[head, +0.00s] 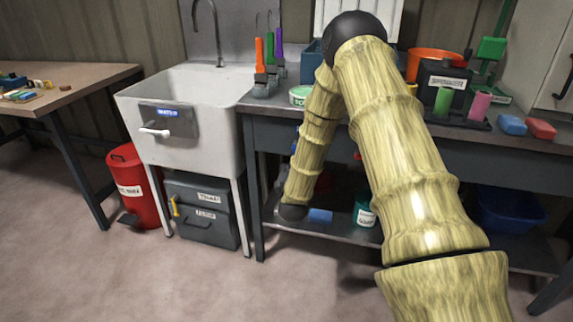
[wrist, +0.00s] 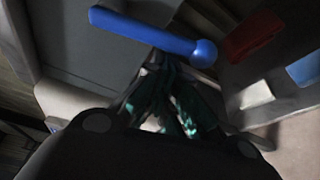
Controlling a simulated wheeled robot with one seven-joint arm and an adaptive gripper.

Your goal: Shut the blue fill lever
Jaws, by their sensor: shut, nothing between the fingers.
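A blue lever (wrist: 150,33) with a rounded ball end lies slantwise across the top of the wrist view, against a grey panel. I take it for the fill lever. My gripper (wrist: 165,68) shows there as teal fingers, shut and empty, with their tips close to the lever's underside by the ball end. I cannot tell whether they touch it. In the head view my arm hangs down in front of the workbench, and the gripper itself is not clearly seen. A small bit of blue (head: 298,130) shows beside my forearm, too covered to identify.
In the wrist view a red piece (wrist: 252,36) and another blue piece (wrist: 305,68) lie right of the lever. A sink (head: 190,100) with a white-handled water panel stands left of the workbench (head: 470,142). A red bin (head: 132,190) stands on the floor. Open floor lies in front.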

